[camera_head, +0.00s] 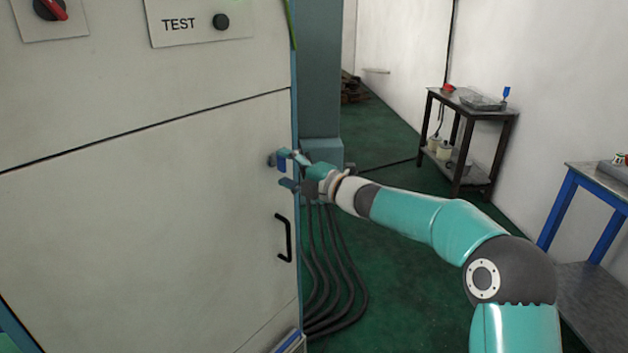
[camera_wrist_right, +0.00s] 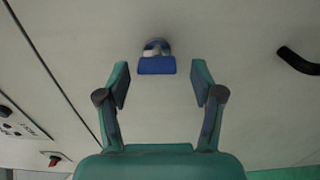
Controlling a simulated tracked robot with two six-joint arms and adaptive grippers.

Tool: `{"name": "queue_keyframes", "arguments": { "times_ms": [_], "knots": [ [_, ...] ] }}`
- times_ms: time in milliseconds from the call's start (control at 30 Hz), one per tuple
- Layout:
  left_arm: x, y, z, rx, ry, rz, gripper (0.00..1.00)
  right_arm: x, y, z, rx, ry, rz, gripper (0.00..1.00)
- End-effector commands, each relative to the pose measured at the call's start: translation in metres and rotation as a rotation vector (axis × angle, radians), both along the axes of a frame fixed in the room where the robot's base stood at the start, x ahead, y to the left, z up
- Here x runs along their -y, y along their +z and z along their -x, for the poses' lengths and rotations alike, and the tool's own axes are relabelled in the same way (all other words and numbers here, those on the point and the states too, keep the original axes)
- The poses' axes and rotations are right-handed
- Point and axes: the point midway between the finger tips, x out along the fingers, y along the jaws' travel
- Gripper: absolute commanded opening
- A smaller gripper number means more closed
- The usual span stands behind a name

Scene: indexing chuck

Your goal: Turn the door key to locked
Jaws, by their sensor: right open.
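The door key has a blue grip and sits in a round metal lock on the pale cabinet door (camera_head: 150,220). In the right wrist view the blue key (camera_wrist_right: 156,65) lies ahead of the fingertips, centred between them, its grip running left to right. My right gripper (camera_head: 284,170) is open at the door's right edge, close to the key; it also shows in the right wrist view (camera_wrist_right: 160,88). The fingers stand on either side of the key with a gap to each side. In the head view the gripper partly covers the key. My left gripper is not in view.
A black door handle (camera_head: 285,238) is below the key. Above the door are a TEST panel (camera_head: 195,22) and a red rotary switch (camera_head: 50,8). Thick dark cables (camera_head: 325,270) lie on the floor beside the cabinet. A dark cart (camera_head: 470,125) and a blue-legged table (camera_head: 590,210) stand at the right.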

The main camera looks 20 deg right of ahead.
Motion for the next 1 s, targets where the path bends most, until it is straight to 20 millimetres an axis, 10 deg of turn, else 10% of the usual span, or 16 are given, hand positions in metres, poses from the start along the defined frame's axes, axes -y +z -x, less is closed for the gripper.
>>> {"name": "queue_keyframes", "arguments": {
  "times_ms": [500, 1000],
  "knots": [
    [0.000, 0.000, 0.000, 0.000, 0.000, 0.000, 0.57, 0.045, -0.002, 0.082, -0.002, -0.001, 0.000, 0.67],
    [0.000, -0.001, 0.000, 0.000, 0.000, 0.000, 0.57, 0.048, -0.002, 0.089, -0.002, 0.001, 0.001, 0.67]
  ]
}}
